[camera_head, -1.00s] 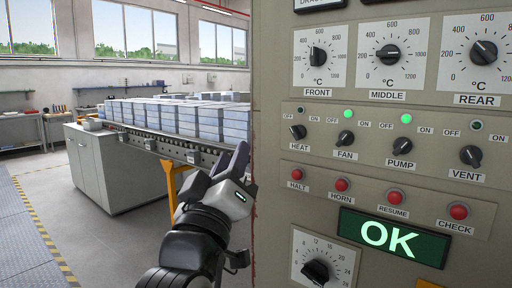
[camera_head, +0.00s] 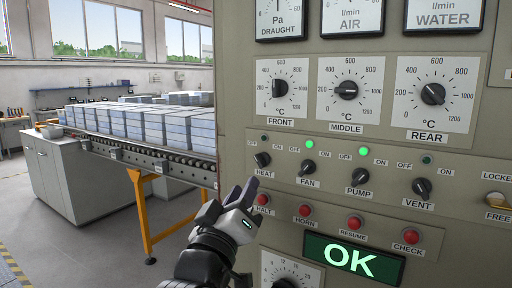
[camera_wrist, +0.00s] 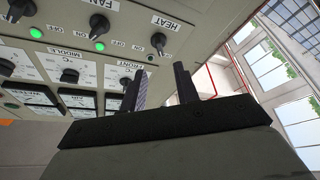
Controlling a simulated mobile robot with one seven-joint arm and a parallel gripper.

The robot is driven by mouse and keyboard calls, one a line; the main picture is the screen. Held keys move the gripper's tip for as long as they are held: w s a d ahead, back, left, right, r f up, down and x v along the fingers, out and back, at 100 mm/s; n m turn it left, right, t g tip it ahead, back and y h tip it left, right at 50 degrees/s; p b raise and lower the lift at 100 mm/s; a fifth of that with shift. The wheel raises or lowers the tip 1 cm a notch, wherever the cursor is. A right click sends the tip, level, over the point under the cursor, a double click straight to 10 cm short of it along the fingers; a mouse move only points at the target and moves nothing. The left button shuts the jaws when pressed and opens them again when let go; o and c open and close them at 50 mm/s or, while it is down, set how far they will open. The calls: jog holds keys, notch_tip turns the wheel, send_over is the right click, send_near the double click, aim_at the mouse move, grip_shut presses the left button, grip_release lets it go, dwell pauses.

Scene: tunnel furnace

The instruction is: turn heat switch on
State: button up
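The heat switch (camera_head: 262,160) is a black knob on the beige control panel, above the HEAT label and left of the fan switch. Its pointer tilts toward OFF, and the lamp (camera_head: 264,138) above it is dark. The heat switch also shows in the wrist view (camera_wrist: 158,40), beyond the fingers. My gripper (camera_head: 232,197) is below and left of the heat switch, near the halt button, and apart from the switch as far as I can tell. In the wrist view its two fingers (camera_wrist: 176,85) stand apart with nothing between them.
The fan switch (camera_head: 308,167) and pump switch (camera_head: 358,174) have lit green lamps; the vent switch (camera_head: 422,188) has a dark lamp. The red halt button (camera_head: 263,199) is close to my gripper. A conveyor (camera_head: 150,150) with grey blocks stands at left. A green OK display glows below.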

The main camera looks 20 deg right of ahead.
aim_at(257, 162)
jog(key=p+x, duration=0.3)
jog(key=x, duration=0.6)
jog(key=shift+p, duration=0.4)
jog(key=c, duration=0.7)
jog(key=shift+o, duration=0.2)
